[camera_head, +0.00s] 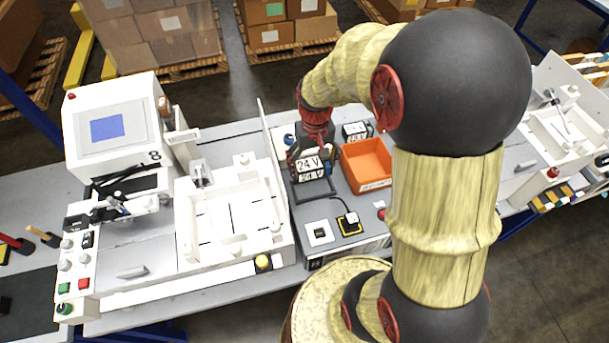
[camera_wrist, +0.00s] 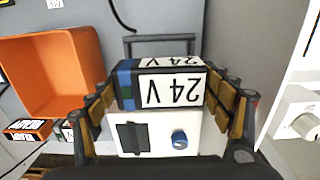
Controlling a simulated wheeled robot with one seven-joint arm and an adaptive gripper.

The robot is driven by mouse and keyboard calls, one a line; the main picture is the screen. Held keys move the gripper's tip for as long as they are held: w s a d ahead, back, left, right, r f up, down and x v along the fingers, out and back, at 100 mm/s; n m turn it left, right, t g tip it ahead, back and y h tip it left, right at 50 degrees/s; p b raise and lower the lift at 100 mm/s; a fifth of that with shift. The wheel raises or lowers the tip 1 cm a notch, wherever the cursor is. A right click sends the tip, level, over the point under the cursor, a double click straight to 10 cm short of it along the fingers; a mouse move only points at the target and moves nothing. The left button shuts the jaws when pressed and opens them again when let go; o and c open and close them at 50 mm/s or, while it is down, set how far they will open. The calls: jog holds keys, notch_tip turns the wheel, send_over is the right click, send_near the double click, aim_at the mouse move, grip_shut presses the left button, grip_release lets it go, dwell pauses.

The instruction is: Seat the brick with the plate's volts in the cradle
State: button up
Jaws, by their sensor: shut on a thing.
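My gripper (camera_wrist: 170,95) is shut on a dark brick (camera_wrist: 170,88) with a blue end band and white labels reading "24 V". The fingers grip it at its two ends. In the head view the brick (camera_head: 307,165) is just below my red wrist, above the grey bench top. A dark open frame (camera_head: 314,192), seemingly the cradle, stands at the brick's near side; part of it also shows beyond the brick in the wrist view (camera_wrist: 160,40). I cannot tell whether brick and frame touch. A small white plate (camera_head: 319,232) lies nearer; its print is unreadable.
An orange bin (camera_head: 366,165) stands right of the brick. Another labelled brick (camera_head: 355,131) is behind the bin. A black plug on a yellow-edged socket (camera_head: 349,224) trails a cable near the frame. A white fixture (camera_head: 240,215) and upright panel (camera_head: 272,150) stand left.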

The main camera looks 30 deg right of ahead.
aim_at(313, 189)
notch_tip(313, 189, down, 9)
jog(key=shift+s+f+b, duration=0.1)
jog(key=shift+f+b, duration=0.05)
jog(key=shift+b, duration=0.6)
jog(key=shift+s+f, duration=0.2)
jog(key=shift+f, duration=0.25)
jog(key=o, duration=1)
jog(key=shift+s, duration=0.1)
jog(key=shift+o, duration=1.4)
jog(key=shift+w+f, duration=0.15)
jog(key=shift+w, duration=0.05)
jog(key=shift+o, duration=0.7)
jog(key=shift+r, duration=0.2)
